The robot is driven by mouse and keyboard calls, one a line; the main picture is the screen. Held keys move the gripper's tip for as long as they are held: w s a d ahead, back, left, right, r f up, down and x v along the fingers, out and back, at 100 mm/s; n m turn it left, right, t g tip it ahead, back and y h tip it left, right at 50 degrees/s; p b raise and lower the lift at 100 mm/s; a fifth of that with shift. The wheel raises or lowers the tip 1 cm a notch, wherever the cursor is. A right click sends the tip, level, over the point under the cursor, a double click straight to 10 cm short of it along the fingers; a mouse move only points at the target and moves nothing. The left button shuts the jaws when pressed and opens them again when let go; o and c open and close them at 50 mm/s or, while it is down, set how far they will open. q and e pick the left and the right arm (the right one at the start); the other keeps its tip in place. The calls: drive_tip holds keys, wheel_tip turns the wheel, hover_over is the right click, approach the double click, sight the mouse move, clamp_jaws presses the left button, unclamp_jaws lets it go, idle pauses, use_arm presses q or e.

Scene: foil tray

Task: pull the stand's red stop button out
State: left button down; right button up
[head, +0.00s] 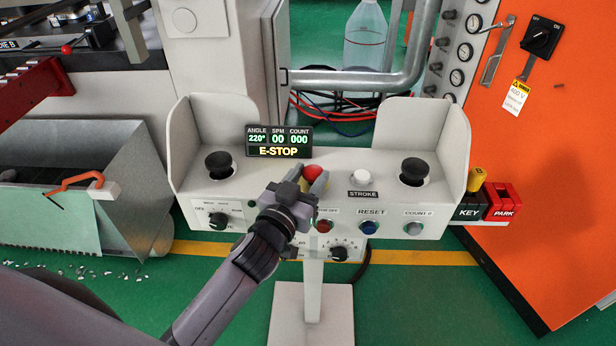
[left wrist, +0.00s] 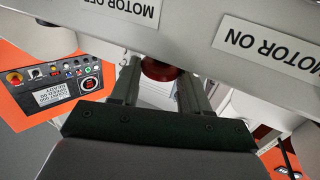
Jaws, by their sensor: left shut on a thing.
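The red stop button (head: 313,172) is at the middle of the stand's pale panel (head: 260,196), with a bit of yellow beside it. My left gripper (head: 313,183) reaches up to it from the lower left, one finger on each side, shut on the button. In the left wrist view the dark red button (left wrist: 160,69) shows between the two fingers (left wrist: 158,84); its lower part is hidden. The display (head: 279,140) above reads E-STOP. My right gripper is in neither view.
A red button (head: 325,226), a blue RESET button (head: 369,227) and a COUNT 0 button (head: 413,228) lie below. A black palm button (head: 219,164) and another (head: 412,171) flank the panel. Side guards rise at both ends. An orange cabinet (head: 540,170) stands right.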

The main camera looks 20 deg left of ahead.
use_arm(q)
drive_tip(key=shift+r, duration=0.4)
drive_tip(key=c, duration=0.6)
unclamp_jaws()
drive_tip(key=shift+s+f, duration=0.1)
drive_tip(key=shift+s, duration=0.4)
drive_tip(key=s, duration=0.6)
drive_tip(key=shift+a, duration=0.35)
drive_tip(key=s+a+f+m+g+p, duration=0.1)
drive_tip(key=s+a+f+g+p, duration=0.2)
drive_tip(key=s+f+g, duration=0.4)
drive_tip(key=s+f, duration=0.9)
drive_tip(key=shift+a+f+g, duration=0.15)
drive_tip(key=shift+f+g, duration=0.15)
drive_tip(key=shift+f, duration=0.05)
